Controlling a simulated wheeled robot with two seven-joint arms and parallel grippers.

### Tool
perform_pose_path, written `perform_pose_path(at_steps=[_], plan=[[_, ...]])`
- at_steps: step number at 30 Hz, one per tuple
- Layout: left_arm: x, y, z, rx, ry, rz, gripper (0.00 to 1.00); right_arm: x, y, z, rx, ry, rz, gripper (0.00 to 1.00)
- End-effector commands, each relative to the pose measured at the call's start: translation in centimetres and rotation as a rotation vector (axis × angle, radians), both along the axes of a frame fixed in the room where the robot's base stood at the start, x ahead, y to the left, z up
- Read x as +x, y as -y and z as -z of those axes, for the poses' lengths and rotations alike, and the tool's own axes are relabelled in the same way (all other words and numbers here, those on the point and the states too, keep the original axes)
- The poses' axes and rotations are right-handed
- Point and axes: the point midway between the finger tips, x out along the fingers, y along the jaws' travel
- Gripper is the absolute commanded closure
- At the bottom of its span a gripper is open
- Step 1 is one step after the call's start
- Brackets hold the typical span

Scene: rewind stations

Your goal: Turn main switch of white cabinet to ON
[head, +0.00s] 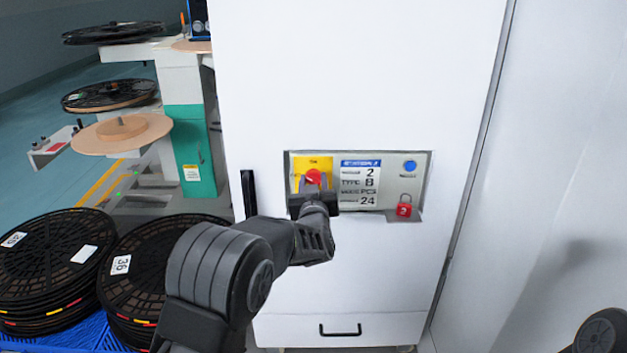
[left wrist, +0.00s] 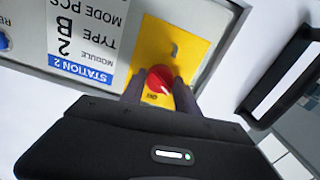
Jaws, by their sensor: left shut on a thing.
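The white cabinet (head: 350,80) stands in the middle of the head view, with a grey recessed panel (head: 422,175) on its front. The main switch is a red knob (head: 313,177) on a yellow plate (head: 299,163) at the panel's left side. In the left wrist view the red knob (left wrist: 160,79) sits between my two fingers on the yellow plate (left wrist: 170,40). My left gripper (head: 314,187) is shut on the knob; it also shows in the left wrist view (left wrist: 161,92). The exact angle of the knob is hard to tell. My right gripper is not in view.
A red padlock (head: 404,206) hangs at the panel's lower right, below a blue button (head: 409,166). A black handle (head: 249,193) is left of the panel. Stacked black reels (head: 50,262) stand at lower left. A grey-white wall (head: 560,150) is close on the right.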

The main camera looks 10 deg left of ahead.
Motion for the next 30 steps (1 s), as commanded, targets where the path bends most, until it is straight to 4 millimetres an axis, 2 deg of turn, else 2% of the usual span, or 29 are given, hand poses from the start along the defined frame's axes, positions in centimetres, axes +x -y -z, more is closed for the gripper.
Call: perform_pose_path(at_steps=[21, 30], plan=[[0.0, 0.1, -0.1, 0.661, -0.171, 0.001, 1.0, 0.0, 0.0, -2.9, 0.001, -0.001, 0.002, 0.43], [0.0, 0.1, 0.0, 0.889, -0.229, 0.001, 1.0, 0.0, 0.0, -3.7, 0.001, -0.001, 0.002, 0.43]])
